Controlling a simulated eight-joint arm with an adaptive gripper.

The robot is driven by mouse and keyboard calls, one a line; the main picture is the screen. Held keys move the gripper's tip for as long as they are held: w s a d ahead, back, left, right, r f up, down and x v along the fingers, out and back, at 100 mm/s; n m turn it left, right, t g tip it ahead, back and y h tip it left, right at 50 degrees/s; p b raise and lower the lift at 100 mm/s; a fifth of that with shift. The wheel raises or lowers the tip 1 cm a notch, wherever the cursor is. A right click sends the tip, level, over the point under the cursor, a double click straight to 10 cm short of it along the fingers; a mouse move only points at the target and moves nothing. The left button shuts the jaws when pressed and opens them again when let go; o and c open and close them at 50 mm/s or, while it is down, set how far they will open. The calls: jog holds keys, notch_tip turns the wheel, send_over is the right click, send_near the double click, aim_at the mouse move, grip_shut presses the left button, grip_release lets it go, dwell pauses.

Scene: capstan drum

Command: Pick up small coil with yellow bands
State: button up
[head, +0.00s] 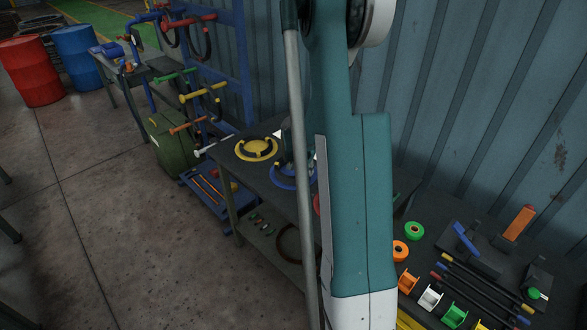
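A small dark coil (244,155) with what look like yellow bands lies on a round yellow plate (256,147). The plate is on the dark table (232,165), left of my arm. The coil's details are too small to tell. My large teal arm stands upright across the middle of the view and covers part of this table. My gripper cannot be made out, so its relation to the coil does not show.
A blue round plate (284,180) sits beside the yellow one, partly behind my arm. A table (423,265) at right holds tape rolls, spools and rods. A green container (171,143) and blue rack (232,60) stand left. The floor at left front is open.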

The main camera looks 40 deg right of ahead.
jog(key=shift+r, duration=0.15)
grip_shut()
notch_tip(320, 180, up, 10)
jog(key=shift+p, duration=0.3)
dwell(0.4)
jog(key=shift+w, duration=0.1)
dwell(0.5)
